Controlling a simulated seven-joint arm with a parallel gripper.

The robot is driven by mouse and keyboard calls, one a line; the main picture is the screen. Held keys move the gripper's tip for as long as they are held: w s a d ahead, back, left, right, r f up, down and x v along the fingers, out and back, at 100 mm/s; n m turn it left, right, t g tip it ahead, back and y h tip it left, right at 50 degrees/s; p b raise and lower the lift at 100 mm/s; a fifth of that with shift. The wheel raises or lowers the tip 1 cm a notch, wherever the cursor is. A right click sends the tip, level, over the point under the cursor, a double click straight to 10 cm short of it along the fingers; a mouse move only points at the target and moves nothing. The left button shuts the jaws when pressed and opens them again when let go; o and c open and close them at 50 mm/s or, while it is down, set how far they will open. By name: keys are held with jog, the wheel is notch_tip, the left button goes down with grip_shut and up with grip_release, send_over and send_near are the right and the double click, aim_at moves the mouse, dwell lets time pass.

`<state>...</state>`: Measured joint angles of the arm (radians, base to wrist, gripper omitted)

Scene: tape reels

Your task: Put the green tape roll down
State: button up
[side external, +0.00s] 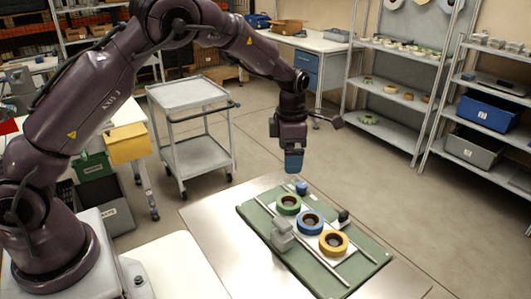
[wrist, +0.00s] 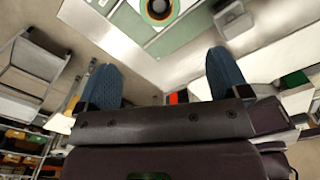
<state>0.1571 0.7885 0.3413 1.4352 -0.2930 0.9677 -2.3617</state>
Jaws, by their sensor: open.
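The green tape roll (side external: 287,212) lies flat at the far end of a row on the green board (side external: 255,226), beside the blue tape roll (side external: 311,231). The yellow tape roll (side external: 333,252) is at the near end. My gripper (side external: 294,167) hangs above the far end of the board, pointing down, clear of the rolls. In the wrist view, its two blue fingers are wide apart with nothing between them (wrist: 164,75). A roll with a green rim (wrist: 158,22) is cut off by the top edge there, beyond the fingertips.
A grey block (side external: 282,236) stands left of the rolls, and a black knob (side external: 343,215) stands right of them. A small blue piece (side external: 301,187) is just beyond the green roll. The metal table (side external: 215,220) is bare left of the board.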

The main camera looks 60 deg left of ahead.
jog(key=s+d+r+m+t+h, duration=0.1)
jog(key=s+d+r+m+t, duration=0.15)
jog(key=s+r+m, duration=1.3)
jog(key=s+r+m+t+y, duration=0.1)
jog(key=s+r+m+t, duration=0.2)
jog(key=s+m, duration=1)
jog(key=shift+s+d+m, duration=0.2)
jog(key=shift+d+m, duration=0.15)
jog(key=shift+m, duration=0.4)
jog(key=shift+r, duration=0.1)
